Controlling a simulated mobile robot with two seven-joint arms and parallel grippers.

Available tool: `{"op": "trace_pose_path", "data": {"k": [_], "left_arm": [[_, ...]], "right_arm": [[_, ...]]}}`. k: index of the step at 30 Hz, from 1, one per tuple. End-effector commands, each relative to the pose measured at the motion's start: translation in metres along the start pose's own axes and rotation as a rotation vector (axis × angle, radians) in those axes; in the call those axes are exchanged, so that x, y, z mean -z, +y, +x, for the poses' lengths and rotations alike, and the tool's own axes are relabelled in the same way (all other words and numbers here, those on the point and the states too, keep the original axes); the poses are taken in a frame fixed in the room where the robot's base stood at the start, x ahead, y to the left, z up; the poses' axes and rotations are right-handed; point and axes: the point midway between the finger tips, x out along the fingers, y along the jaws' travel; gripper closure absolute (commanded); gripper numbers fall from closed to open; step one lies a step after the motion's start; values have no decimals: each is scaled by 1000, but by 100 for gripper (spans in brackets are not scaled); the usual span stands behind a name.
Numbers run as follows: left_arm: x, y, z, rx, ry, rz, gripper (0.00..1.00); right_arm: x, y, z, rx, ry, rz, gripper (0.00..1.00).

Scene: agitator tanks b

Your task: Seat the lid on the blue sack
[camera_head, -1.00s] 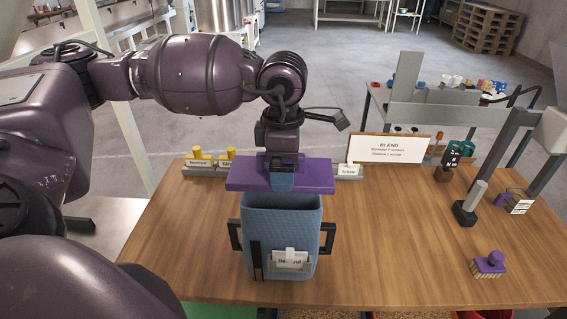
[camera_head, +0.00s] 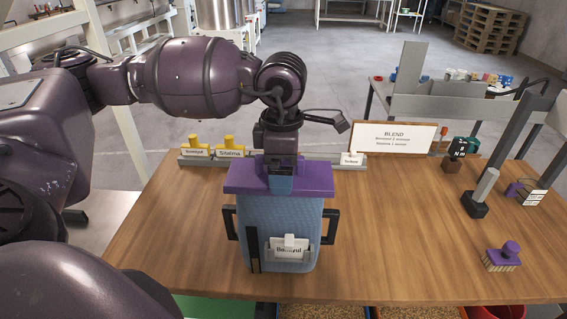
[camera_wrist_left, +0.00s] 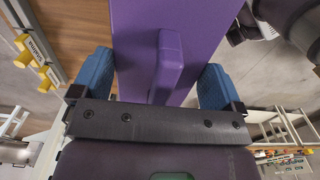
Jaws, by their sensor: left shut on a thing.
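The blue sack (camera_head: 300,222) is an upright blue bin with black side handles and a white label on its front. The flat purple lid (camera_head: 310,180) lies across the sack's top and covers its opening. I cannot tell if it is fully flush all round. My left gripper (camera_head: 280,178) comes from above and is shut on the lid. In the left wrist view, the purple lid (camera_wrist_left: 125,40) and its raised bar handle (camera_wrist_left: 167,60) show between the blue fingers (camera_wrist_left: 155,82). The sack is hidden there. My right gripper is not in view.
Yellow-knobbed pieces (camera_head: 229,145) sit on a grey rail behind the sack. A white BLEND sign (camera_head: 393,137) stands at the back. A purple brush-like object (camera_head: 502,256) and a dark-based grey post (camera_head: 482,193) stand at right. The table (camera_head: 400,240) is bare between them and the sack.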

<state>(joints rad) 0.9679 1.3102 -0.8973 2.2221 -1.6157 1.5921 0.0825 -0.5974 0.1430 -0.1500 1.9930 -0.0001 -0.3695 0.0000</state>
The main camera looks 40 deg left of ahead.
Motion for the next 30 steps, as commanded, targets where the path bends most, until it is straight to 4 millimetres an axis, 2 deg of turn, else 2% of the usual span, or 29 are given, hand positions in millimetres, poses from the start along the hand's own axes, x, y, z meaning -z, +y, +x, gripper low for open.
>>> {"op": "trace_pose_path", "data": {"k": [8, 30], "left_arm": [[0, 0, 0, -1, -1, -1, 31], [0, 0, 1, -1, -1, -1, 31]], "right_arm": [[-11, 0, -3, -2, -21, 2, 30], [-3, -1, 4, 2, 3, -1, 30]]}}
